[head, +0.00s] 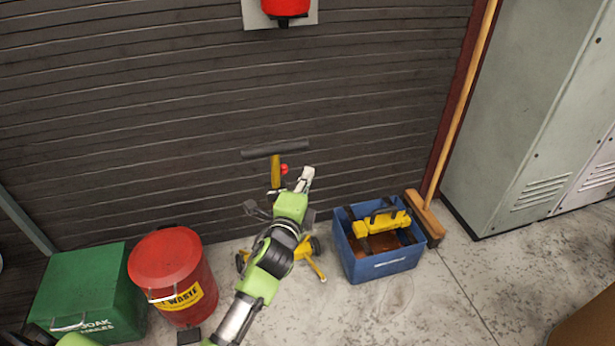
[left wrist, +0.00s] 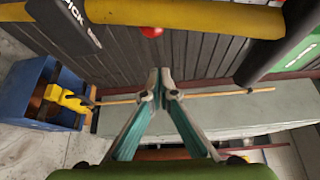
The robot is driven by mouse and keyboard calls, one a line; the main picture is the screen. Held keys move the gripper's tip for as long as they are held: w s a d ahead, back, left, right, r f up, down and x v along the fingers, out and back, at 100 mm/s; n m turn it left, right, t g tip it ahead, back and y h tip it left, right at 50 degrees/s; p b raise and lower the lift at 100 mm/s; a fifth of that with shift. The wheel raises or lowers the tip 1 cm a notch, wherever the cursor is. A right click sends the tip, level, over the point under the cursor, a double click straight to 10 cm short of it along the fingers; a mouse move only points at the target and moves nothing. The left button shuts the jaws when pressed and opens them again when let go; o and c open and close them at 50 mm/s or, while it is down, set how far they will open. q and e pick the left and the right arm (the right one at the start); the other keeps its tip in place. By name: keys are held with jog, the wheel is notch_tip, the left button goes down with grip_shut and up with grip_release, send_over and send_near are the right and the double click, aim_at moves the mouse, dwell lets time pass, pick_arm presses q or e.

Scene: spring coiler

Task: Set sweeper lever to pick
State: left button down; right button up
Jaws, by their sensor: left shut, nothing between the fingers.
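The sweeper's yellow post (head: 275,172) stands against the dark slatted wall, with a black T-handle (head: 275,149) on top. A red knob (head: 284,169) sits beside the post, just under the handle. In the left wrist view the post (left wrist: 190,17) crosses the top, a dark plate reading "PICK" (left wrist: 72,25) is at upper left, and the red knob (left wrist: 151,31) is at the post's lower edge. My left gripper (head: 307,178) is shut and empty, just right of the knob and apart from it. Its arm hides much of the sweeper's lower part.
A blue crate (head: 385,267) with a yellow-black item stands right of the sweeper, beside a broom (head: 427,218) and grey lockers (head: 525,110). A red waste can (head: 165,258) and green bin (head: 90,290) stand left.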

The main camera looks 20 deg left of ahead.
pick_arm(q)
jog(key=s, duration=0.9)
jog(key=shift+s+p, duration=0.2)
jog(key=shift+p, duration=0.25)
pick_arm(e)
jog(key=shift+s+a+f, duration=0.15)
jog(key=shift+a+f, duration=0.1)
jog(key=shift+f, duration=0.75)
jog(key=shift+s+a+f, duration=0.1)
jog(key=shift+a+f, duration=0.1)
jog(key=shift+f, duration=0.75)
